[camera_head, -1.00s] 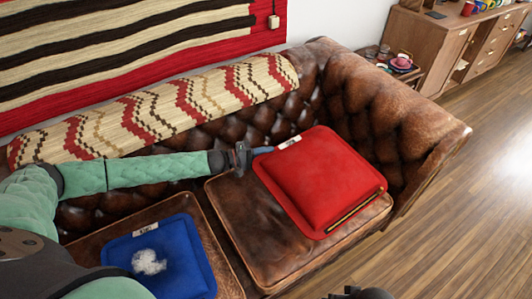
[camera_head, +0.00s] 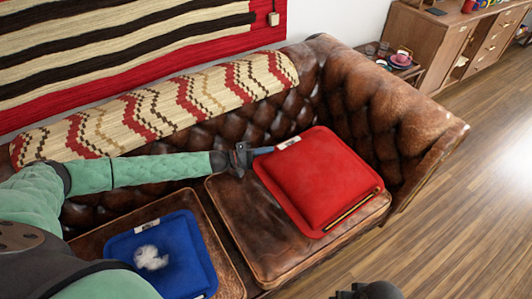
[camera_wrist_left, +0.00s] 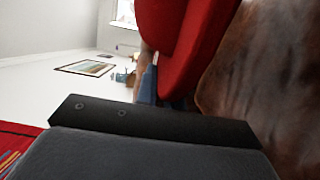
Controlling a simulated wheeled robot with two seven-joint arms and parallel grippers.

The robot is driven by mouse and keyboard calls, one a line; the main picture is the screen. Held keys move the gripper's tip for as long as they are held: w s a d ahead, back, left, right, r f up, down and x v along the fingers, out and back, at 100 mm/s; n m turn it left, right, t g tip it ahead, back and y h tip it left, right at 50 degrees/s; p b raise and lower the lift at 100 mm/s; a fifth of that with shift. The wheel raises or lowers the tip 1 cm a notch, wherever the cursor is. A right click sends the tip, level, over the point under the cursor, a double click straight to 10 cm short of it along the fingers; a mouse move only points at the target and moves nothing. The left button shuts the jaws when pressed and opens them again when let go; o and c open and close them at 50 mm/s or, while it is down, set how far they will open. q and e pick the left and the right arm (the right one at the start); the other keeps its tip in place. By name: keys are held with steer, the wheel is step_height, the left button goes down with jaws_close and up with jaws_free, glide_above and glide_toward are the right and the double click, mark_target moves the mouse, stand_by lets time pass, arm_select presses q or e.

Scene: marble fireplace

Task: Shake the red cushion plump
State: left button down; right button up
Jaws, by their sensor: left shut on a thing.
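The red cushion (camera_head: 322,180) lies on the right seat of the brown leather sofa, with a white tag at its upper left corner and a gold strip along its lower right edge. My left gripper (camera_head: 262,151) reaches in from the left and is shut on the cushion's edge near that tag. In the left wrist view the red cushion (camera_wrist_left: 190,45) rises just beyond the gripper, and the fingers are mostly hidden behind the dark gripper body. Part of my right gripper (camera_head: 368,291) shows at the bottom edge; its fingers cannot be made out.
A blue cushion (camera_head: 178,265) with a white fluffy clump (camera_head: 150,258) lies on the left seat. A patterned blanket (camera_head: 150,112) covers the sofa back. The sofa's right arm (camera_head: 395,115) rises beside the red cushion. The wooden floor (camera_head: 450,220) at right is clear.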

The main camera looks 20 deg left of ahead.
arm_select(q)
step_height(320, 180, up, 4)
steer(key=shift+f+p, duration=0.1)
steer(key=shift+p, duration=0.95)
step_height(320, 180, down, 7)
steer(key=b, duration=0.3)
steer(key=shift+b, duration=0.35)
arm_select(e)
steer(key=shift+f, duration=0.3)
arm_select(q)
steer(key=shift+d, duration=0.15)
